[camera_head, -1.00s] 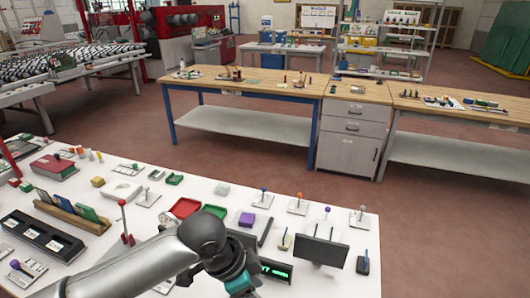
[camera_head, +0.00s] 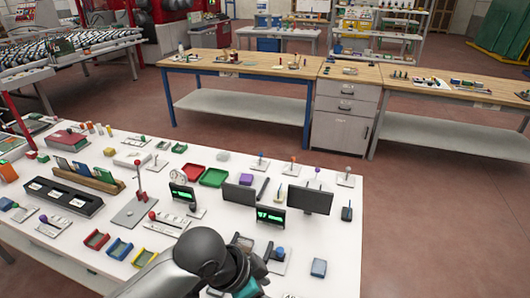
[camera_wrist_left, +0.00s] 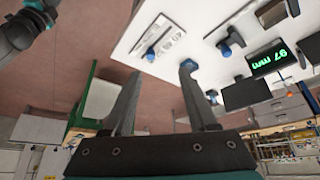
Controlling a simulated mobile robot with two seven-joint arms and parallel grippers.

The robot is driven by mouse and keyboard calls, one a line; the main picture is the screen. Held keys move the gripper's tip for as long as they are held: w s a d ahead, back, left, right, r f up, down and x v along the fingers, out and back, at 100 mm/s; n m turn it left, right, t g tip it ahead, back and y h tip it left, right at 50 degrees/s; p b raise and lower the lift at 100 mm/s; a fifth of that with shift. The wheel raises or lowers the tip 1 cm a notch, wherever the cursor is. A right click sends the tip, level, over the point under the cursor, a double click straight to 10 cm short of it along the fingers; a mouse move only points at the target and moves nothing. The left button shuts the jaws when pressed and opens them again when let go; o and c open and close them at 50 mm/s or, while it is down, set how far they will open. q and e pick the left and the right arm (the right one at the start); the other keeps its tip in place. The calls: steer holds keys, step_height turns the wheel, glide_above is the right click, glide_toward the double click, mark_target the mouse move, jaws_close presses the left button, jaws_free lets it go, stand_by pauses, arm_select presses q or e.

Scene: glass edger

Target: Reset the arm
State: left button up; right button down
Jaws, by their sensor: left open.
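My left arm enters the head view from the bottom, with its dark rounded wrist joint (camera_head: 203,252) over the near edge of the white table (camera_head: 335,250). The end of this arm runs out of the bottom of the head view, so its fingertips are hidden there. In the left wrist view my left gripper (camera_wrist_left: 161,71) has its two dark fingers spread, with nothing between them. The white table also shows in that view (camera_wrist_left: 196,18), tilted.
A wooden workbench (camera_head: 240,66) stands beyond a clear strip of floor (camera_head: 240,137).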

arm_select(q)
steer(key=s+a+f+n+t+y, duration=0.1)
steer(key=s+a+f+n+y, duration=0.1)
steer(key=s+a+n, duration=0.5)
steer(key=s+a+f+n+t+y, duration=0.1)
steer(key=s+a+f+n+y, duration=0.2)
steer(key=s+a, duration=0.5)
step_height(320, 180, down, 30)
steer(key=s+a+g+b, duration=0.1)
steer(key=a+g+b, duration=0.1)
steer(key=b, duration=0.5)
steer(key=s+a+f+g+b, duration=0.1)
steer(key=s+f+b, duration=0.5)
steer(key=s+f, duration=0.9)
step_height(320, 180, down, 4)
steer(key=shift+a+r+n, duration=0.25)
steer(key=shift+a+n, duration=0.05)
steer(key=shift+a, duration=0.35)
arm_select(e)
step_height(320, 180, down, 13)
steer(key=s, duration=0.1)
steer(key=shift+s+f, duration=0.2)
arm_select(q)
steer(key=shift+s, duration=0.15)
